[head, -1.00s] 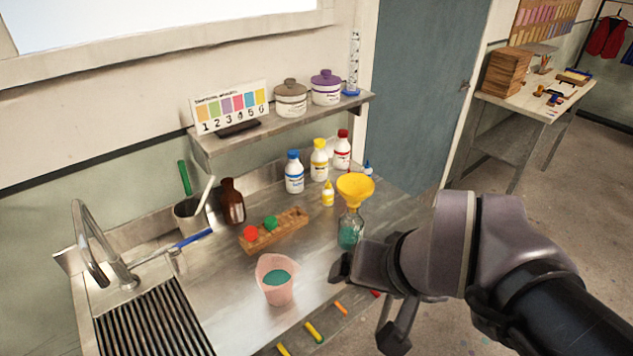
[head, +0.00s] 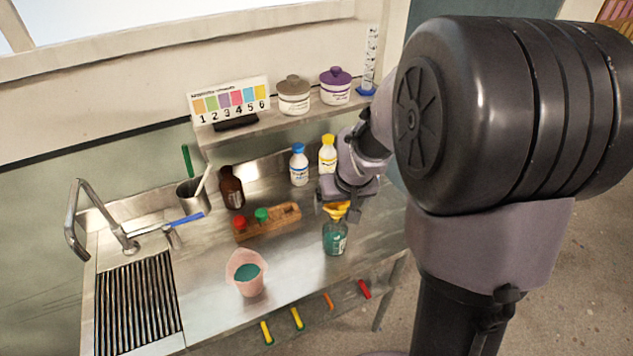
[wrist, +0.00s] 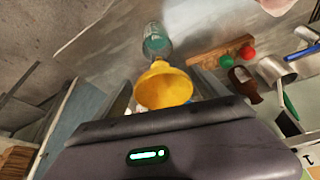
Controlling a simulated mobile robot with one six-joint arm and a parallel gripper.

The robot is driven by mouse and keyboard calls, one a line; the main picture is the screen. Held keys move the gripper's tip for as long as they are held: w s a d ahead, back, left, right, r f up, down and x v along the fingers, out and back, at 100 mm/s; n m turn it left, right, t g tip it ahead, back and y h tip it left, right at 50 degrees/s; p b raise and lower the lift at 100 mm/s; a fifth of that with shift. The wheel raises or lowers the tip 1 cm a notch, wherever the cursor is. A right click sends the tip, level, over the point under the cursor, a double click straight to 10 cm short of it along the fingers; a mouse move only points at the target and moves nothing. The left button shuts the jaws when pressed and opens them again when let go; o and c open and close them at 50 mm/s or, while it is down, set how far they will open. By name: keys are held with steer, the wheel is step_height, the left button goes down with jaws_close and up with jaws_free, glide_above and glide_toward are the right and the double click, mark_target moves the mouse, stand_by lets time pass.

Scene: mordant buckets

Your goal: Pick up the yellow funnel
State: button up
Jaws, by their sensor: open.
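The yellow funnel (head: 338,209) sits in the mouth of a clear bottle (head: 335,240) holding teal liquid, near the right part of the steel counter. My gripper (head: 334,207) is at the funnel, partly covering it in the head view. In the wrist view the funnel (wrist: 163,86) shows its wide cone between my two open fingers, with the bottle (wrist: 156,42) beyond it. My gripper (wrist: 163,98) is open. I cannot tell whether either finger touches the funnel.
A wooden rack (head: 268,222) with red and green caps stands left of the bottle. A pink beaker (head: 247,273) with teal liquid is in front. White bottles with blue (head: 299,166) and yellow (head: 327,155) caps stand behind. A shelf (head: 265,127) runs above the counter.

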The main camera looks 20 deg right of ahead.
steer(key=b+x, duration=0.1)
steer(key=x, duration=0.5)
steer(key=shift+w, duration=0.1)
steer(key=shift+r, duration=0.1)
steer(key=shift+c, duration=0.6)
steer(key=c, duration=1.1)
